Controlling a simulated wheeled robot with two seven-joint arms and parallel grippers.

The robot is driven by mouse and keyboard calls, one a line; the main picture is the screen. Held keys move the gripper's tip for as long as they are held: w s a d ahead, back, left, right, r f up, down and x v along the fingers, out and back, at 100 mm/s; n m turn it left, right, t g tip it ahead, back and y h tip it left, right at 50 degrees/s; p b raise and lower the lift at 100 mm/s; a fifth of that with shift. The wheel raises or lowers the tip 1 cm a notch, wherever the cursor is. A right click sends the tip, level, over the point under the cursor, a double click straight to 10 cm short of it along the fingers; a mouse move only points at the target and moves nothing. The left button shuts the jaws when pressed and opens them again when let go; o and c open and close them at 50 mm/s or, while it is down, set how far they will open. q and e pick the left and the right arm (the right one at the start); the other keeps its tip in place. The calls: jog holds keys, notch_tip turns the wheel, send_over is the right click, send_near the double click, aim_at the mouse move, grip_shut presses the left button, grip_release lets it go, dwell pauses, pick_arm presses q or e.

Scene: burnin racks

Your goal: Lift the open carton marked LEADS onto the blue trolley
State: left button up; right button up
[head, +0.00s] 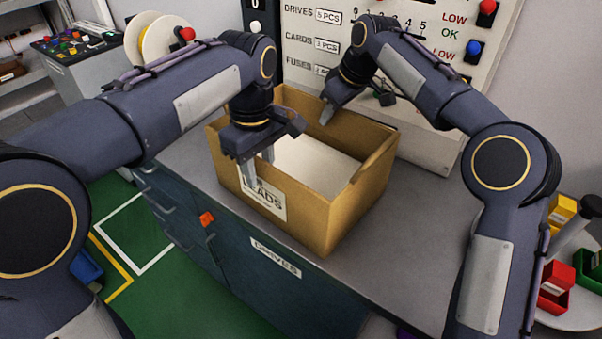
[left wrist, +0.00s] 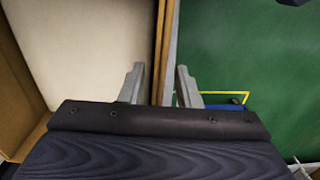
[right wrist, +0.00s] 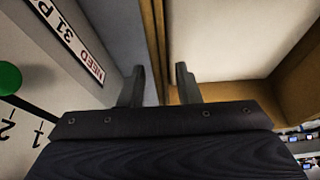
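The open brown carton (head: 352,215) marked LEADS stands upright on the grey worktop, with a pale floor inside. My left gripper (head: 257,164) is open at its front-left wall, by the label. In the left wrist view the fingers (left wrist: 160,87) sit apart either side of the wall's rim (left wrist: 168,40). My right gripper (head: 328,114) is at the back wall; in the right wrist view its fingers (right wrist: 160,87) are apart either side of that rim (right wrist: 154,35). A blue thing (head: 86,266) low at left may be the trolley; my left arm hides most of it.
The worktop (head: 400,240) is clear right of the carton. A panel (head: 440,130) with buttons stands behind. A round stand with coloured bins (head: 555,285) is at right. Green floor (head: 185,290) with yellow and white lines is open at left. A button console (head: 80,45) stands back left.

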pick_arm(q)
jog(key=shift+f, duration=0.15)
pick_arm(e)
jog(key=shift+f, duration=0.15)
pick_arm(q)
grip_shut()
pick_arm(e)
grip_shut()
jog(key=shift+w, duration=0.1)
dwell(0.9)
